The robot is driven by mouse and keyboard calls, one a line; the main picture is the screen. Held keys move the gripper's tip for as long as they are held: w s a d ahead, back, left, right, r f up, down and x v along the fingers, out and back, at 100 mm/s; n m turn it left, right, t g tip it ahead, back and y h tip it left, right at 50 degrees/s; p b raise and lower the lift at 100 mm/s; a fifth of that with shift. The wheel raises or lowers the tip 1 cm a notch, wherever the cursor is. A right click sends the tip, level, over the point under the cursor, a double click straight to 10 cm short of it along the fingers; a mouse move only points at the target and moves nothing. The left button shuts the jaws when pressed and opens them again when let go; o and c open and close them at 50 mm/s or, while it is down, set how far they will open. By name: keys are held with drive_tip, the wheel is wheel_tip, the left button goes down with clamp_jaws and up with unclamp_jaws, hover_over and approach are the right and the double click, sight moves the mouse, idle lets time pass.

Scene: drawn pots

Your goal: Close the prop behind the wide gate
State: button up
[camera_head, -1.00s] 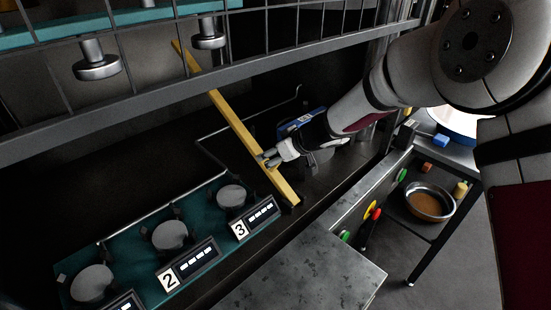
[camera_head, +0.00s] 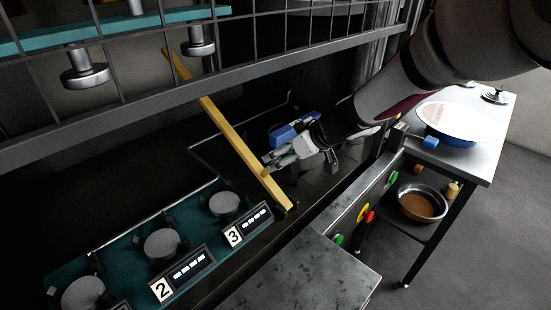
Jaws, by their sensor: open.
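The wide gate (camera_head: 200,47) is a dark wire grid in a grey frame, raised across the top of the view. The prop is a long yellow bar (camera_head: 233,139). It leans at a slant from behind the gate's lower rail down to the dark floor at the middle. My gripper (camera_head: 271,164) is open at the bar's lower part, its fingertips close against the bar's right side. I cannot tell whether they touch it. The bar's upper part is partly hidden by the gate rail.
A teal board (camera_head: 150,245) with several grey round pads and numbered labels lies at lower left. A grey metal counter (camera_head: 300,272) is in front. A side table (camera_head: 478,150) at right holds a white-and-blue bowl (camera_head: 462,122). A metal bowl (camera_head: 422,203) sits on its lower shelf.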

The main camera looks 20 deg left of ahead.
drive_tip(key=shift+v, duration=1.15)
